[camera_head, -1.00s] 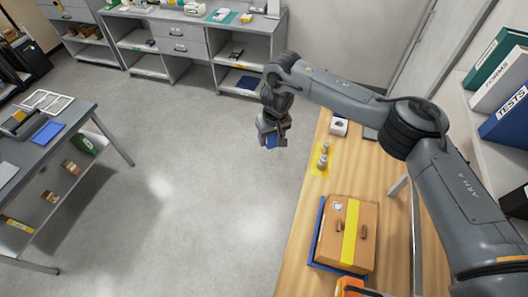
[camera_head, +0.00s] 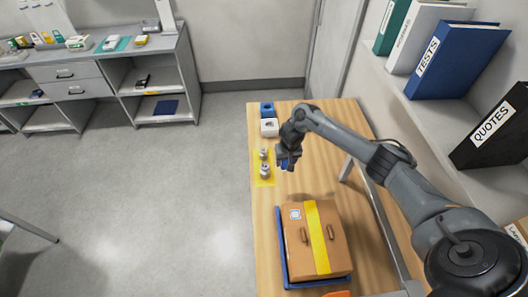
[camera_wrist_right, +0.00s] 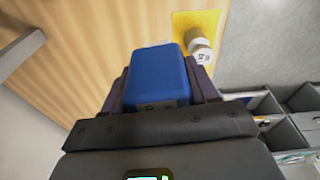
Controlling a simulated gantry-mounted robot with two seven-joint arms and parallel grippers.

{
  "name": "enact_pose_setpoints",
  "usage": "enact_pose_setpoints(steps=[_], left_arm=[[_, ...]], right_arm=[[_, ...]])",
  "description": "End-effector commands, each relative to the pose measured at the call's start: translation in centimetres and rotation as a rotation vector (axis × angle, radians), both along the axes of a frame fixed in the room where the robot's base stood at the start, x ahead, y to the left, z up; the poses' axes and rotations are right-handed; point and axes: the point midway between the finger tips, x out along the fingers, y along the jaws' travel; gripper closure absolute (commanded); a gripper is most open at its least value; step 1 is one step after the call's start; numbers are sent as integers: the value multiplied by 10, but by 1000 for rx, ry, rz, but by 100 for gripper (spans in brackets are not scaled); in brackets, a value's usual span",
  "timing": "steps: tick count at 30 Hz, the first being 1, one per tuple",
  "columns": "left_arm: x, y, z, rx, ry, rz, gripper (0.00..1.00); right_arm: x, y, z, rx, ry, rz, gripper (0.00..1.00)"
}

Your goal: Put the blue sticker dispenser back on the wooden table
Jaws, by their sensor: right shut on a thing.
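My right gripper (camera_head: 286,160) is shut on the blue sticker dispenser (camera_wrist_right: 158,76), which fills the space between its fingers in the right wrist view. In the head view only a small blue part of the dispenser (camera_head: 287,166) shows below the fingers. The gripper holds it above the wooden table (camera_head: 330,135), just right of the yellow mat (camera_head: 256,176). The mat and a metal weight (camera_wrist_right: 201,55) also show past the dispenser in the right wrist view. My left gripper is not in view.
Metal weights (camera_head: 265,171) stand on the mat. A white block-like item (camera_head: 269,128) and a blue one (camera_head: 267,109) sit at the table's far left corner. A cardboard box (camera_head: 335,235) rests on a blue tray (camera_head: 281,262) in front. Bare wood lies at the far right.

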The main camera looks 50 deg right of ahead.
Motion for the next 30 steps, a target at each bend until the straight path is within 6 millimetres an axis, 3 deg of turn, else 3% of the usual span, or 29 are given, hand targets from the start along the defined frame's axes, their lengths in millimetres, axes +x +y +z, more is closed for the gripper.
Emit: enact_pose_setpoints(steps=[3,9,20,30], left_arm=[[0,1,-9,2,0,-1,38],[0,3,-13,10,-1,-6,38],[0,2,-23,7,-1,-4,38],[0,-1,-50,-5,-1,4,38]], right_arm=[[-24,-9,-26,0,2,-12,67],[-45,-12,-47,2,-1,-15,67],[-51,-12,-61,3,-3,-15,67],[-51,-11,-81,3,-3,-15,67]])
